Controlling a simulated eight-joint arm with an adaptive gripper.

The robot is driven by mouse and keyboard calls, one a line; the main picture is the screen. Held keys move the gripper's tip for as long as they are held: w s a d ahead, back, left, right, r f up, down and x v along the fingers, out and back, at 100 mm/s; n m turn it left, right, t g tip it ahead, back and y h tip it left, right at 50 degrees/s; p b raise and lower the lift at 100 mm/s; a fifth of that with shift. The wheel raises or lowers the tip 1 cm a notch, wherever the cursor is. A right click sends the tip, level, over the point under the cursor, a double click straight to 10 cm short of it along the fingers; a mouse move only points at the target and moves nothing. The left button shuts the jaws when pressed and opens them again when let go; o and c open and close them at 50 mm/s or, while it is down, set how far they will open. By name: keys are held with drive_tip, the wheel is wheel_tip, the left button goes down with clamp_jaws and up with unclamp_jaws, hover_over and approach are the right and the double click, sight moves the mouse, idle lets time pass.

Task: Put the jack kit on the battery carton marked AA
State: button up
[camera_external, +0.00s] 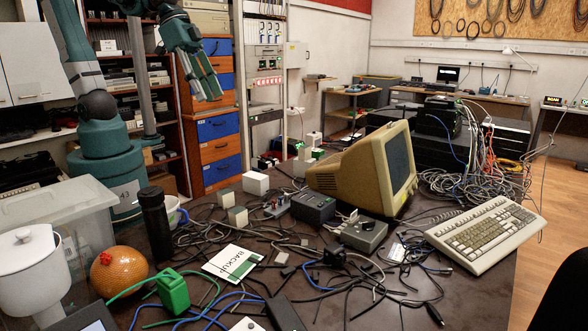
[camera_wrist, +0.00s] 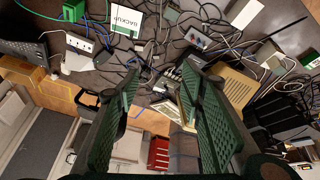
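My gripper (camera_external: 203,84) hangs high at the upper left in the external view, well above the table, fingers pointing down. In the wrist view its two green fingers (camera_wrist: 161,72) stand wide apart with nothing between them. No AA mark is readable. Small pale cartons stand on the table: a larger white one (camera_external: 255,183), one in front (camera_external: 238,217) and one to its left (camera_external: 225,199). I cannot tell which is the battery carton. A small grey unit with upright connectors (camera_external: 276,208) stands right of them; I cannot tell whether it is the jack kit.
Loose cables cover much of the table. Little bare room shows.

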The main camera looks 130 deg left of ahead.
drive_tip(key=s+d+f+m+t, duration=0.1)
drive_tip(key=s+d+m, duration=0.1)
drive_tip(key=s+d, duration=0.3)
drive_tip(key=s+d+f+m+t+h, duration=0.1)
drive_tip(key=s+d+m, duration=0.2)
drive_tip(key=d, duration=0.7)
drive_tip(key=shift+s+f, duration=0.15)
drive_tip(key=shift+s, duration=1.05)
